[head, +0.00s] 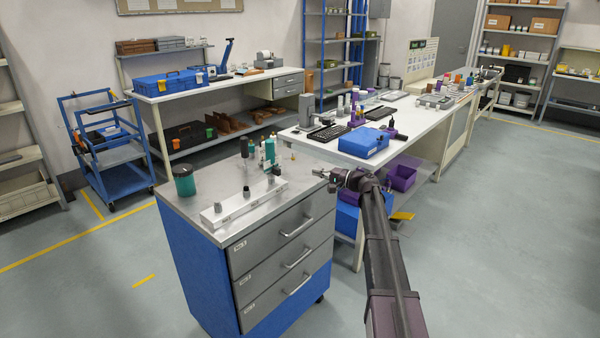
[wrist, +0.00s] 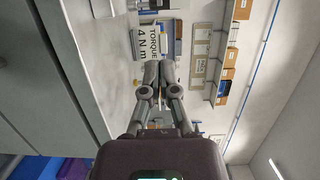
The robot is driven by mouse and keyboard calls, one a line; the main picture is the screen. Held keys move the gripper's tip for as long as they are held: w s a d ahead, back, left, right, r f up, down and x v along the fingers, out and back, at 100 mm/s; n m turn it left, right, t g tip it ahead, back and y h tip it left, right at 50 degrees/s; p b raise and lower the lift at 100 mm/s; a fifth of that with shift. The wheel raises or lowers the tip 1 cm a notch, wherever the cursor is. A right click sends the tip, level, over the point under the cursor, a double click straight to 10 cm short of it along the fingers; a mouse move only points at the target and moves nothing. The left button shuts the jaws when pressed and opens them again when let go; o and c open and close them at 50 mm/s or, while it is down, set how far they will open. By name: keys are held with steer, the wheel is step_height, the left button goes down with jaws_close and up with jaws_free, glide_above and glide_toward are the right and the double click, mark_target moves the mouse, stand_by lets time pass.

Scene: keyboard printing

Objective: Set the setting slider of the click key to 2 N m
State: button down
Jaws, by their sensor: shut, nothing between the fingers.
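My gripper (head: 319,173) is just off the right edge of the drawer cabinet's top in the head view, pointing left. In the wrist view its fingers (wrist: 159,68) are together and empty. Beyond the fingertips is a white label (wrist: 149,44) reading TORQUE and N m, turned sideways; the fingers cover part of it. A green upright device (head: 269,151) stands on the cabinet top, left of my gripper and apart from it. I cannot tell which part is the click key's slider, nor read its setting.
A white workbench (head: 415,115) with a blue case (head: 363,142) stands behind my arm. The floor at right is clear.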

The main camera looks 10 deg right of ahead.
mark_target(280, 172)
steer(key=x, duration=0.9)
steer(key=shift+w+a, duration=0.2)
steer(key=shift+w, duration=0.05)
steer(key=s+a, duration=0.1)
steer(key=a, duration=0.1)
steer(key=shift+s+a, duration=0.25)
steer(key=shift+s, duration=0.15)
steer(key=shift+s+a, duration=0.3)
steer(key=shift+a, duration=0.2)
steer(key=shift+s+a, duration=0.85)
steer(key=shift+a, duration=0.3)
steer(key=shift+w+d, duration=0.1)
